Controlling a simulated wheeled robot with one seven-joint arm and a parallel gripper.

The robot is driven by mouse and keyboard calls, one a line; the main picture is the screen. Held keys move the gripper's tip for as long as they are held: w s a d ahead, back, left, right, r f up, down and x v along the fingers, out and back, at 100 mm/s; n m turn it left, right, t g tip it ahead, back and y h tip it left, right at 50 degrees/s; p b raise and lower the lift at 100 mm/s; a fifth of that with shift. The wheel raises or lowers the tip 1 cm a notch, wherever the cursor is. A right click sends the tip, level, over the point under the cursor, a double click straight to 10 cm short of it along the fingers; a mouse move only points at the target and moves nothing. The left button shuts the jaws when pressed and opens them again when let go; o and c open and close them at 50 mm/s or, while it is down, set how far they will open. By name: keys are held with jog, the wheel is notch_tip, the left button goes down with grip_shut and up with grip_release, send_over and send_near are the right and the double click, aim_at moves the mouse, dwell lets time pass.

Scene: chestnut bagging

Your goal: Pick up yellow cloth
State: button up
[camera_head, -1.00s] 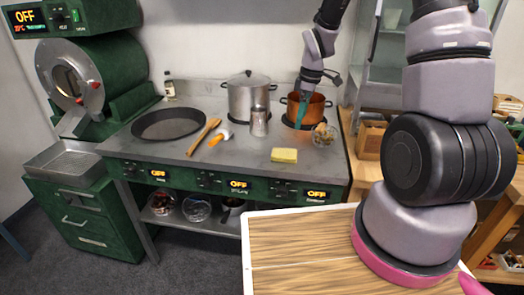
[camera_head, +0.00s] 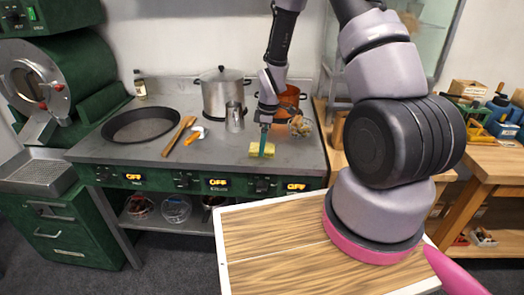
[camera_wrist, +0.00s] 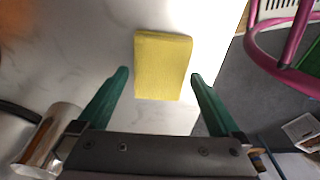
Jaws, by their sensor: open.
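The yellow cloth (camera_head: 258,151), a small flat folded block, lies on the grey counter of the stove near its front edge. In the wrist view the yellow cloth (camera_wrist: 162,66) lies just ahead of my gripper (camera_wrist: 160,85). The two green fingers are spread apart, with the cloth's near end between and slightly beyond their tips. In the head view my gripper (camera_head: 264,141) is over the cloth, its finger covering part of it. I cannot tell whether it touches the cloth. It holds nothing.
A steel pot (camera_head: 222,95), a copper pot (camera_head: 290,98), a metal jug (camera_head: 235,117) and a glass bowl (camera_head: 300,126) stand behind the cloth. A black pan (camera_head: 140,124) and wooden utensils (camera_head: 180,136) are to the left. The counter left of the cloth is clear.

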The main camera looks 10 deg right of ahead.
jog(key=shift+f, duration=0.5)
jog(key=shift+c, duration=0.3)
jog(key=c, duration=1)
jog(key=shift+r, duration=0.15)
notch_tip(320, 180, up, 10)
jog(key=shift+f, duration=0.1)
